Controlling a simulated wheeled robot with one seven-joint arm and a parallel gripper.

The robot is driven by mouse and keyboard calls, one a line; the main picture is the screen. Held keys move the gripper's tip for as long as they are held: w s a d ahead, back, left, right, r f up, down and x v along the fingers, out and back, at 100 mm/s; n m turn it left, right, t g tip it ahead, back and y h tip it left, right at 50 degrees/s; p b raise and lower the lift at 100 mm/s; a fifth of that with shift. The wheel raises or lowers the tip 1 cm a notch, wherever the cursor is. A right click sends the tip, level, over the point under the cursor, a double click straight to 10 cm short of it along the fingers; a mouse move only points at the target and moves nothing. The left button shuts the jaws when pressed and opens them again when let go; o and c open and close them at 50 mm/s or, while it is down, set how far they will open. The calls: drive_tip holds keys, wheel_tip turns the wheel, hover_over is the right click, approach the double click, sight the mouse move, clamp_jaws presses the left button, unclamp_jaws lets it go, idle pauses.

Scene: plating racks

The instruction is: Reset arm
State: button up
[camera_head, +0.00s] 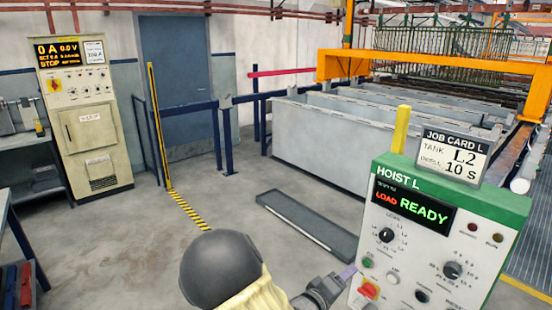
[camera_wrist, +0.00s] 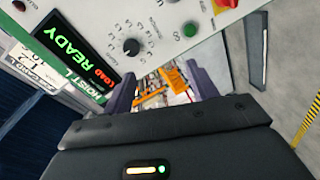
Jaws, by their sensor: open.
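My gripper (camera_head: 346,273) is at the bottom of the head view, close to the left edge of the Hoist L control panel (camera_head: 408,225). In the wrist view my gripper (camera_wrist: 160,88) is open, with its two purple fingers apart and nothing between them. The panel (camera_wrist: 190,15) fills the top of the wrist view, tilted, and its screen (camera_wrist: 75,55) shows LOAD READY. In the head view the screen (camera_head: 412,206) reads the same. Several knobs and buttons are on the panel. I cannot tell whether a fingertip touches it.
A job card (camera_head: 455,155) on the panel reads tank L2, 10 s. Grey tanks (camera_head: 335,140) stand behind, under an orange hoist frame (camera_head: 430,65). A beige cabinet (camera_head: 85,125) stands at the left. A low grey tray (camera_head: 310,225) lies on the floor. The floor at left centre is clear.

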drive_tip(key=s+a+f+m+g+y, duration=0.3)
drive_tip(key=s+a+f+g+y, duration=0.1)
drive_tip(key=y, duration=0.6)
drive_tip(key=s+r+m+g+y, duration=0.1)
drive_tip(key=s+r+g, duration=0.3)
drive_tip(key=s, duration=0.9)
drive_tip(key=shift+r+m+y, duration=0.3)
drive_tip(key=shift+m+y, duration=0.1)
drive_tip(key=shift+y, duration=0.2)
